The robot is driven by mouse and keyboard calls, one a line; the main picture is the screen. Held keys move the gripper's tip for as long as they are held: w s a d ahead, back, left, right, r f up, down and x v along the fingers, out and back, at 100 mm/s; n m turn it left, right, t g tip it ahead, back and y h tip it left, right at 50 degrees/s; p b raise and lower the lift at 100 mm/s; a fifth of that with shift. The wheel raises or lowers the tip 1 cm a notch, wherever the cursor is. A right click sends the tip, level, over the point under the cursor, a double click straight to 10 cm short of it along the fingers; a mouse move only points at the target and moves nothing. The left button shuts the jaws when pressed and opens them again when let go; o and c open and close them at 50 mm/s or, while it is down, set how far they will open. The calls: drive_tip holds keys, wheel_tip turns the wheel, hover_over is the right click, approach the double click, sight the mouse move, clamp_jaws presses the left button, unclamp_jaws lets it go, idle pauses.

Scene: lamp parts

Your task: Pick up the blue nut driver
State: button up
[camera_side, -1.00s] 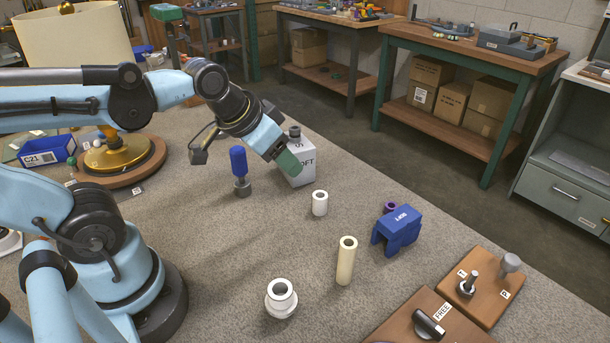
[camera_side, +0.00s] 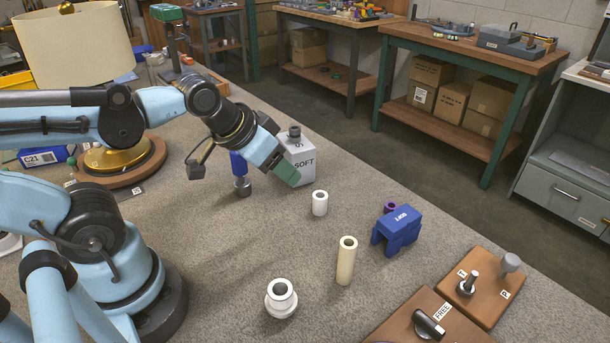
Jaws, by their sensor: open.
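The blue nut driver (camera_side: 239,172) stands upright on the grey bench top, blue handle up and dark metal end down. My arm's wrist hides the top of its handle. Whether the gripper touches the block cannot be told.
Wooden boards with metal parts (camera_side: 481,285) lie front right. A lamp with a brass base (camera_side: 112,160) stands behind my arm.

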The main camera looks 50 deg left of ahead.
drive_tip(key=shift+o, duration=1.3)
drive_tip(key=m+g+y, duration=1)
drive_tip(key=m+y, duration=0.2)
drive_tip(key=m, duration=0.4)
approach(234, 154)
drive_tip(key=w+f, duration=0.1)
drive_tip(key=w, duration=0.1)
drive_tip(key=shift+y, duration=0.3)
drive_tip(key=shift+s+x, duration=0.1)
drive_tip(key=shift+x, duration=3.15)
drive_tip(key=shift+s+x, duration=0.15)
drive_tip(key=shift+x, duration=3.05)
drive_tip(key=shift+d, duration=0.1)
